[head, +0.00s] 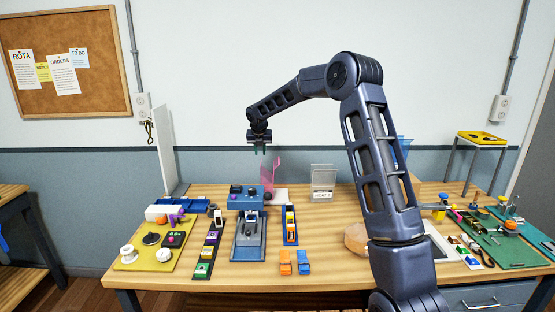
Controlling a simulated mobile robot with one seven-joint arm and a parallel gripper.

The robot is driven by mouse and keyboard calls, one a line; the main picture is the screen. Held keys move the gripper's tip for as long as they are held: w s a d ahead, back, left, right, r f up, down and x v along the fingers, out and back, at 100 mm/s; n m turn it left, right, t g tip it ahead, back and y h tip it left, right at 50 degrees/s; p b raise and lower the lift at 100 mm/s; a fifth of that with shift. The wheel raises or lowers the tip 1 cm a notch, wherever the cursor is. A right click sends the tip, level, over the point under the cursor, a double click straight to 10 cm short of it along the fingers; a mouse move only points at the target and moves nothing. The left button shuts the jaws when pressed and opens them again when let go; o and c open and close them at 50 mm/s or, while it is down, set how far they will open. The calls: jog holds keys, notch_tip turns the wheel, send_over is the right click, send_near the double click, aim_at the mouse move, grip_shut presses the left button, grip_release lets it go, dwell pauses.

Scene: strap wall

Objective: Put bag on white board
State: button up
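My gripper (259,150) hangs at the end of my arm above the back of the workbench, pointing down. Its two small fingertips look apart, with nothing seen between them. A pink see-through sheet or bag (270,174) stands upright just below and slightly right of the gripper, apart from it. A small white flat piece (281,196) lies at its foot. A tall white board (167,150) stands upright at the bench's back left. A white-surfaced panel (440,242) lies at the right, partly hidden by my arm. I cannot tell which is the task's white board.
A blue machine (247,222) stands mid-bench, beside narrow trays of coloured parts (208,250). A yellow board (150,257) is at left, orange blocks (294,262) in front, and a labelled clear holder (322,183) behind. Green mats (500,240) with tools fill the right.

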jog(key=s+d+r+m+h, duration=0.1)
jog(key=s+d+r+m, duration=0.6)
jog(key=s+d+m, duration=0.35)
jog(key=s+d+r+m, duration=0.7)
jog(key=s+d+r, duration=0.1)
jog(key=s+d, duration=0.45)
jog(key=s+d+f+m, duration=0.2)
jog(key=s+m, duration=0.4)
jog(key=s, duration=0.4)
jog(key=s+d+f+m, duration=0.1)
jog(key=s+d+m, duration=0.4)
jog(key=s, duration=0.5)
jog(key=s+d+f+m+y, duration=0.1)
jog(key=s+d+f+m, duration=0.1)
jog(key=s+d+m, duration=0.2)
jog(key=s+m, duration=0.3)
jog(key=s, duration=0.3)
jog(key=shift+s+d+f, duration=0.15)
jog(key=shift+d+f, duration=0.1)
jog(key=shift+f, duration=0.05)
